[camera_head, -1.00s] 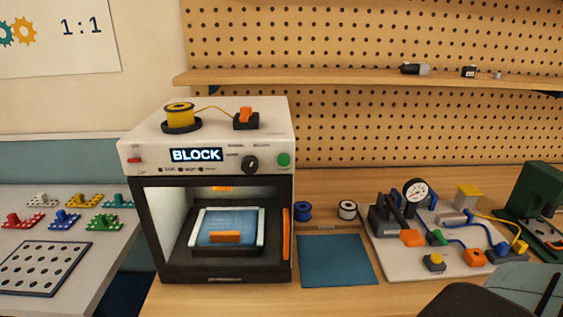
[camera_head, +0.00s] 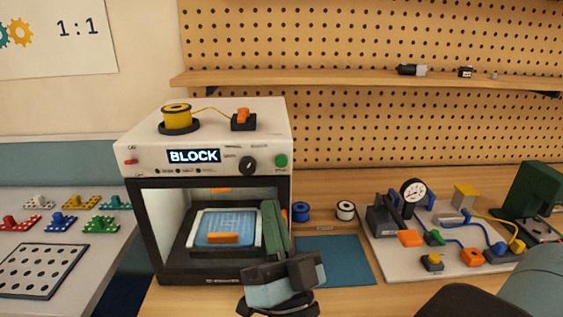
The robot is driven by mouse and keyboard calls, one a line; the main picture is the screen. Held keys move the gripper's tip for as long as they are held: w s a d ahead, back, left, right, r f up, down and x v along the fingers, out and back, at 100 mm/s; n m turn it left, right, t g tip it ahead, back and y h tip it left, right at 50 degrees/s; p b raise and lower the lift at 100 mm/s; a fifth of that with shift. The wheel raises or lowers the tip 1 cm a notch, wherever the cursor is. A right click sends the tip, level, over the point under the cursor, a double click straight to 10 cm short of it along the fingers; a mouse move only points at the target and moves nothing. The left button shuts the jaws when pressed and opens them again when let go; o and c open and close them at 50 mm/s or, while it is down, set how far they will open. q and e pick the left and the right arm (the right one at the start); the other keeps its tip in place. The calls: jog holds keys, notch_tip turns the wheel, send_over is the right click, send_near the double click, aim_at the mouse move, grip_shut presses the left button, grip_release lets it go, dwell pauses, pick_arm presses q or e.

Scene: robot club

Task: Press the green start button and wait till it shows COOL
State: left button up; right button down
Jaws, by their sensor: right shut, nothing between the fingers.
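The printer (camera_head: 208,133) is a white-topped machine with a dark-framed open chamber, standing on the wooden bench. Its display (camera_head: 194,156) reads BLOCK. The green start button (camera_head: 281,160) is at the right end of the front panel, beside a black knob (camera_head: 249,166). My right gripper (camera_head: 269,206) is shut and empty. It points up in front of the chamber's right side, below the green button and apart from it. It hides most of the orange vertical strip at the chamber's right edge. My left gripper is not in view.
A yellow spool (camera_head: 176,116) sits on the printer. The chamber holds a bed with a blue sheet (camera_head: 228,228). A blue mat (camera_head: 345,258) and two small spools lie to the right. Further right is a board with a gauge (camera_head: 413,191). A shelf (camera_head: 345,81) runs above.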

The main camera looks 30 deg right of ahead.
aim_at(281, 161)
jog(key=m+h, duration=0.1)
jog(key=d+m+g+h, duration=0.1)
jog(key=h, duration=0.1)
jog(key=r+m+h, duration=0.1)
jog(key=h, duration=0.1)
jog(key=shift+s+d+m+g, duration=0.25)
jog(key=shift+d+m+g, duration=0.05)
jog(key=shift+d+m, duration=0.1)
jog(key=shift+w, duration=0.1)
jog(key=w+d, duration=0.1)
jog(key=w, duration=0.1)
jog(key=w+d, duration=0.2)
jog(key=w, duration=0.1)
jog(key=w+d, duration=0.1)
jog(key=w, duration=0.1)
jog(key=shift+w+d, duration=0.2)
jog(key=shift+d, duration=0.05)
dwell(0.4)
dwell(1.0)
